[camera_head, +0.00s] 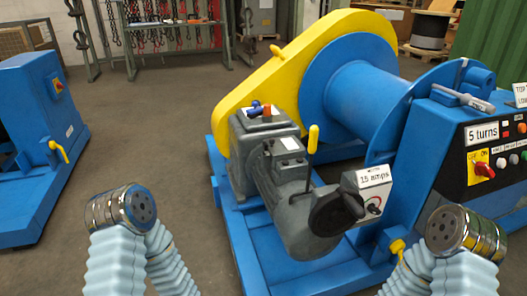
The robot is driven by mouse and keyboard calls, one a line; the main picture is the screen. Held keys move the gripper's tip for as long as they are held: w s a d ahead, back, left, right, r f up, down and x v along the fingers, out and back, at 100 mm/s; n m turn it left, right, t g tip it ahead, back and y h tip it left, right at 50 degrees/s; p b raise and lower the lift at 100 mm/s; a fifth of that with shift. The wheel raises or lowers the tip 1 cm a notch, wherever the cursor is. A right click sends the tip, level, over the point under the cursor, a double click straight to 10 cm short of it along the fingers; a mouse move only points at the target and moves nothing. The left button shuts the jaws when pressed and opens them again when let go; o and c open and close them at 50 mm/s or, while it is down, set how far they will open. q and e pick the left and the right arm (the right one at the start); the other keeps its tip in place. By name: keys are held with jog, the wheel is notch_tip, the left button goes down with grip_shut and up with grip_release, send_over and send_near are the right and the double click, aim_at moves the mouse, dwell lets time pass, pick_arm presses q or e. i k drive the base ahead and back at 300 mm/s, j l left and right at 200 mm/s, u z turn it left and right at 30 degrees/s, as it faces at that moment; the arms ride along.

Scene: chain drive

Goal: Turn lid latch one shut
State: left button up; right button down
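A winch with a blue drum (365,95) stands on a blue base frame, right of centre. A yellow chain guard (255,95) covers its left side. A small yellow knob (278,50) sits on the guard's upper edge. No part is marked as lid latch one, and I cannot tell which it is or whether it is shut. My arms show at the bottom left (125,210) and bottom right (465,232), as pale blue sleeves with silver joints. Neither gripper's fingers show.
A grey motor and gearbox (280,175) with an upright yellow lever (313,138) stand before the drum. Red and blue items (262,108) lie on top. A control panel (490,150) is at right, a blue cabinet (35,140) at left. The floor between (150,130) is clear.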

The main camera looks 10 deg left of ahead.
aim_at(265, 146)
jog(key=k+z, duration=0.1)
jog(key=z, duration=0.35)
jog(key=k+z, duration=0.15)
jog(key=z, duration=0.3)
jog(key=k+l+z, duration=0.1)
jog(key=z, duration=0.35)
jog(key=j+z, duration=0.2)
jog(key=j, duration=0.25)
jog(key=j+z, duration=0.2)
jog(key=j, duration=0.25)
jog(key=k+j+z, duration=0.2)
jog(key=j, duration=0.2)
jog(key=j+z, duration=0.2)
jog(key=j, duration=0.25)
jog(key=k+j+z, duration=0.2)
jog(key=j, duration=0.2)
jog(key=i, duration=0.05)
